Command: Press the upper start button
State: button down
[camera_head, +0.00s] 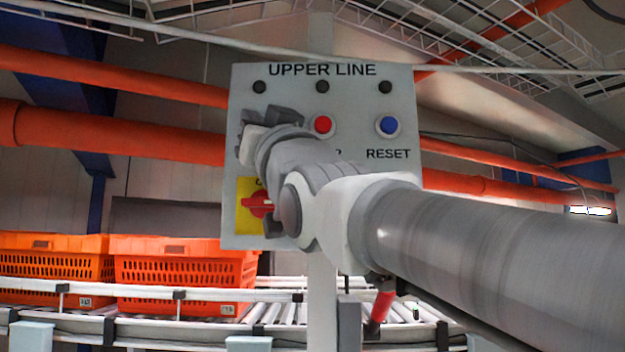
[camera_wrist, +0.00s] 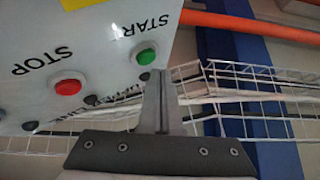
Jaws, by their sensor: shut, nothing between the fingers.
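A grey control panel (camera_head: 400,75) headed "UPPER LINE" faces me. In the wrist view the panel (camera_wrist: 110,30) appears upside down, with a green button (camera_wrist: 147,56) marked START and a red button (camera_wrist: 67,87) marked STOP. The red button (camera_head: 322,124) also shows in the head view, but the green one is hidden there behind my arm. My gripper (camera_wrist: 162,73) is shut and empty, its tips just beside the green button in the picture. I cannot tell whether they touch it. In the head view, my gripper (camera_head: 262,120) covers the panel's left part.
A blue RESET button (camera_head: 388,125) is on the panel's right. A red rotary switch (camera_head: 259,205) on a yellow plate is at its lower left, partly covered by my arm. Orange totes (camera_head: 180,270) stand on a roller conveyor (camera_head: 285,313) at the lower left. Orange pipes (camera_head: 110,135) run behind.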

jog(key=shift+w, duration=0.15)
jog(key=shift+w, duration=0.3)
jog(key=shift+w, duration=0.45)
dwell(1.0)
jog(key=shift+s+b, duration=0.7)
jog(key=shift+s, duration=0.15)
